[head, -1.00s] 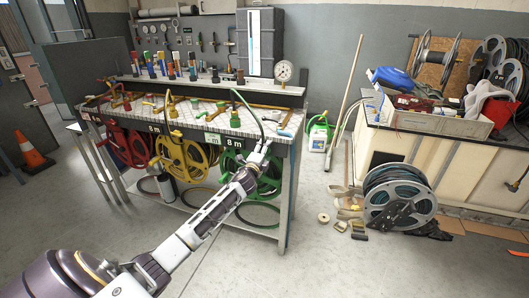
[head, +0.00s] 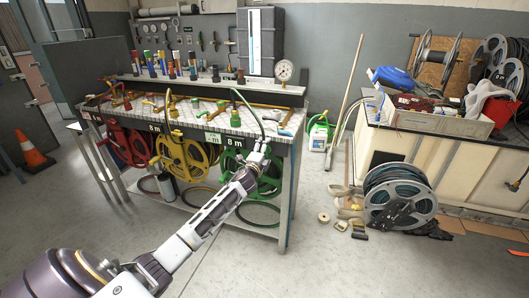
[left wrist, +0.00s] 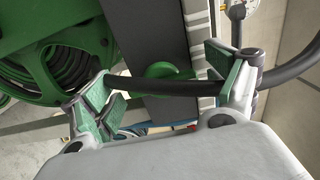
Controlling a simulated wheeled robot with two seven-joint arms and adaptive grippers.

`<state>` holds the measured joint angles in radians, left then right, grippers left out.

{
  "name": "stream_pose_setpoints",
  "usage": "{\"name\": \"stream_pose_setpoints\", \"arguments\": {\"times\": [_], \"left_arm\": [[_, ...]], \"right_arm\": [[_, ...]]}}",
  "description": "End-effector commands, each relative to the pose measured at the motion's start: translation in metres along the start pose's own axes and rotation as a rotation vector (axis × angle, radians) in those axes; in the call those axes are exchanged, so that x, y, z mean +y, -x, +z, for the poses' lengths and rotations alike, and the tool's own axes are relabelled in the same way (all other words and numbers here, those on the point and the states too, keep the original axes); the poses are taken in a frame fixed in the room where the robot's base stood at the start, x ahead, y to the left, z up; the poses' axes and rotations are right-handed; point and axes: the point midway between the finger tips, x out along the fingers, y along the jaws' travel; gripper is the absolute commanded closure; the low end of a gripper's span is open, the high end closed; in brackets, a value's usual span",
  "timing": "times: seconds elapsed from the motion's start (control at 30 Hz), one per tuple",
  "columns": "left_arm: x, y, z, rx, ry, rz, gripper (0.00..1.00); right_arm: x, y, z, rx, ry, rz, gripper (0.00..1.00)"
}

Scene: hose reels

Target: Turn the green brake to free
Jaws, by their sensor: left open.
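The green reel (head: 268,180) hangs under the right end of the bench, beneath an "8 m" label, and its rim and dark hose also show at the left of the left wrist view (left wrist: 45,65). My left gripper (head: 262,147) is in front of the reel's upper part, just below the bench edge. In the left wrist view my left gripper (left wrist: 160,78) is open. A green rounded part (left wrist: 163,74), possibly the brake, shows beyond and between the fingers. A dark hose (left wrist: 165,87) crosses in front of it between the fingers. The brake's setting cannot be told. My right gripper is not in view.
A yellow reel (head: 182,160) and a red reel (head: 128,147) hang to the left under the same bench (head: 190,114). Valves and bottles stand on top. A loose hose reel (head: 400,197) stands on the floor at right. The floor between is mostly clear.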

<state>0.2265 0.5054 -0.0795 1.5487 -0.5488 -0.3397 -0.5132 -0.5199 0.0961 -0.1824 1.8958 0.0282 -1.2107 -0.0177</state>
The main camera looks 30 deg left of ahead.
Motion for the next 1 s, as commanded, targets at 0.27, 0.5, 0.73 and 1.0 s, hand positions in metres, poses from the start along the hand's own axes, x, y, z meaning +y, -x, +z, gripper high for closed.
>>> {"name": "stream_pose_setpoints", "arguments": {"times": [0.27, 0.5, 0.73, 1.0], "left_arm": [[0.0, 0.002, 0.0, 0.001, -0.001, 0.0, 0.12], [0.0, 0.013, 0.0, 0.001, -0.001, -0.001, 0.12], [0.001, 0.031, -0.001, 0.001, -0.001, 0.0, 0.12], [0.0, 0.052, 0.0, 0.001, -0.001, 0.0, 0.12]], "right_arm": [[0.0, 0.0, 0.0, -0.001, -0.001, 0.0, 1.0], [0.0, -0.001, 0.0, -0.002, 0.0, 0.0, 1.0], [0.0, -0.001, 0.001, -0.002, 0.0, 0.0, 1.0], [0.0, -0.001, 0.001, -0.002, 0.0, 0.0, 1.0]]}}
